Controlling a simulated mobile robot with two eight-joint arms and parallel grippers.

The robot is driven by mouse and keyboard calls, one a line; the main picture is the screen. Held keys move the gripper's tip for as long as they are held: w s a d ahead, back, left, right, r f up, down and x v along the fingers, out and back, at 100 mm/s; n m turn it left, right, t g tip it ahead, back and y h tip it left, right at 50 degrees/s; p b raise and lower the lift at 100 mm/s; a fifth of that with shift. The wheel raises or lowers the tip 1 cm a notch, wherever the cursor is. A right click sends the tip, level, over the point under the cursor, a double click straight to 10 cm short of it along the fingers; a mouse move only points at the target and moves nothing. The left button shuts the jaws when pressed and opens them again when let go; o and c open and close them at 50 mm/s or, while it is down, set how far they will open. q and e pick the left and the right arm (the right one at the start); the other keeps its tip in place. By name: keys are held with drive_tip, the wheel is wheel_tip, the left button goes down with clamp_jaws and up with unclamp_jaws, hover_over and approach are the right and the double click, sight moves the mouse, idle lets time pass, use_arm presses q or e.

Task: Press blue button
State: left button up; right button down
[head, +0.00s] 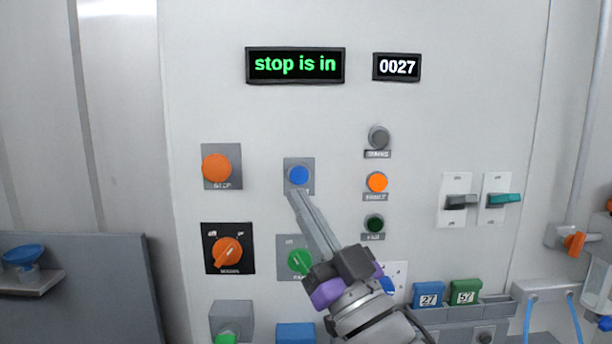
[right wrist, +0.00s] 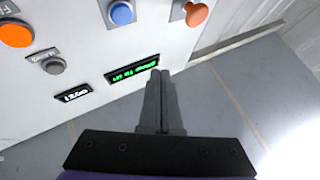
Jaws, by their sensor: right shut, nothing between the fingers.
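The blue button (head: 299,175) sits on a grey square plate in the middle of the white panel. My right gripper (head: 294,196) is shut and empty, with its fingertips at the lower edge of the button's plate, just below the blue cap in the picture. Whether the tips touch the panel, I cannot tell. In the right wrist view the blue button (right wrist: 121,13) is at the top, and the shut fingers of my right gripper (right wrist: 157,75) point toward the panel. My left gripper is not in view.
An orange stop button (head: 216,168) is left of the blue one. An orange rotary knob (head: 227,251) and a green button (head: 299,261) are below. Indicator lamps (head: 377,182) and switches (head: 461,201) are to the right. A display (head: 295,65) above reads "stop is in"; a counter (head: 397,67) reads 0027.

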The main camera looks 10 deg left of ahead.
sight(299, 176)
drive_tip(key=w+a, duration=0.2)
drive_tip(key=w, duration=0.6)
drive_tip(key=shift+w+a, duration=0.2)
drive_tip(key=shift+w, duration=0.1)
drive_tip(key=shift+w, duration=0.1)
idle(2.0)
drive_tip(key=shift+w+a, duration=0.1)
drive_tip(key=shift+w, duration=0.25)
drive_tip(key=shift+s, duration=0.1)
